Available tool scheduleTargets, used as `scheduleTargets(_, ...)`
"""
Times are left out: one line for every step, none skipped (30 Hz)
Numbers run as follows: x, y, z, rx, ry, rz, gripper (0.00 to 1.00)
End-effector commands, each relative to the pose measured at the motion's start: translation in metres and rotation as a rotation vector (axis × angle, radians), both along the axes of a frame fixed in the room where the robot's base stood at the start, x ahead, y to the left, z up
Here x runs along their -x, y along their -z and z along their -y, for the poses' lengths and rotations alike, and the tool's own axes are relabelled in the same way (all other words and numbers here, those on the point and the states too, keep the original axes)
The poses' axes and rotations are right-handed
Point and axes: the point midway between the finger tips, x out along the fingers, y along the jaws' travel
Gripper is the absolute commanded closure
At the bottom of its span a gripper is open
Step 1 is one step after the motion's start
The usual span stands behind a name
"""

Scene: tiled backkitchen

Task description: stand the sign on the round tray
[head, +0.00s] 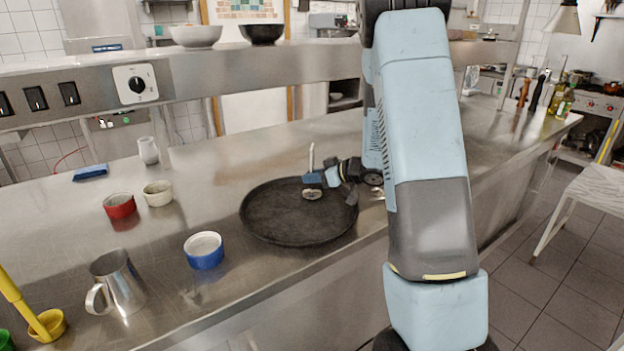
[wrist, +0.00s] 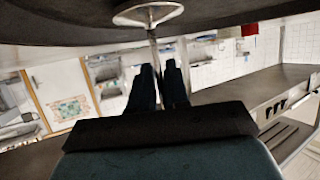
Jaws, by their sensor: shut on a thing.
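The sign is a slim pale upright stem (head: 311,157) with a small round metal base (head: 312,194). My gripper (head: 313,179) is shut on the stem, between its top and its base. The sign looks upright over the middle to right part of the black round tray (head: 270,225). In the wrist view, which is upside down, the base (wrist: 148,14) lies at or very near the dark tray surface (wrist: 60,32); I cannot tell if they touch. The two fingers (wrist: 158,85) close around the stem there.
Left of the tray on the steel counter (head: 200,160) stand a blue ramekin (head: 205,258), a red one (head: 120,208), a cream one (head: 158,193), a metal jug (head: 118,285) and a white vase (head: 148,151). A shelf with bowls (head: 196,36) runs above the back.

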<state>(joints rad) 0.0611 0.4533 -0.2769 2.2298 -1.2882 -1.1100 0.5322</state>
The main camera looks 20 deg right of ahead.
Motion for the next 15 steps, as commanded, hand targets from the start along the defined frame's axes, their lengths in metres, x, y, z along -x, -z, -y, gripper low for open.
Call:
scheduleTargets(0.0000,0.0039,-0.0001,0.000,0.000,0.000,1.00)
scheduleTargets(-0.0001,0.0050,-0.0001,0.001,0.000,0.001,1.00)
scheduleTargets(-0.0001,0.0054,0.0000,0.001,0.001,0.001,1.00)
scheduleTargets(-0.0002,0.0053,0.0001,0.000,0.001,0.002,1.00)
scheduleTargets(-0.0001,0.0051,0.0000,0.000,0.001,0.002,1.00)
scheduleTargets(-0.0001,0.0050,0.0001,0.001,0.000,0.002,1.00)
scheduleTargets(-0.0001,0.0049,0.0002,0.000,0.001,0.002,1.00)
scheduleTargets(-0.0001,0.0049,0.0002,0.000,0.001,0.002,1.00)
scheduleTargets(0.0000,0.0051,0.0003,0.000,0.001,0.002,1.00)
scheduleTargets(0.0000,0.0054,0.0003,0.000,0.001,0.002,1.00)
scheduleTargets(0.0000,0.0063,0.0004,0.001,0.001,0.001,1.00)
scheduleTargets(0.0000,0.0073,0.0006,0.001,0.002,0.001,1.00)
scheduleTargets(0.0001,0.0078,0.0006,0.001,0.002,0.001,0.83)
scheduleTargets(0.0001,0.0075,0.0006,0.001,0.002,0.001,0.80)
scheduleTargets(0.0001,0.0074,0.0006,0.001,0.002,0.001,0.77)
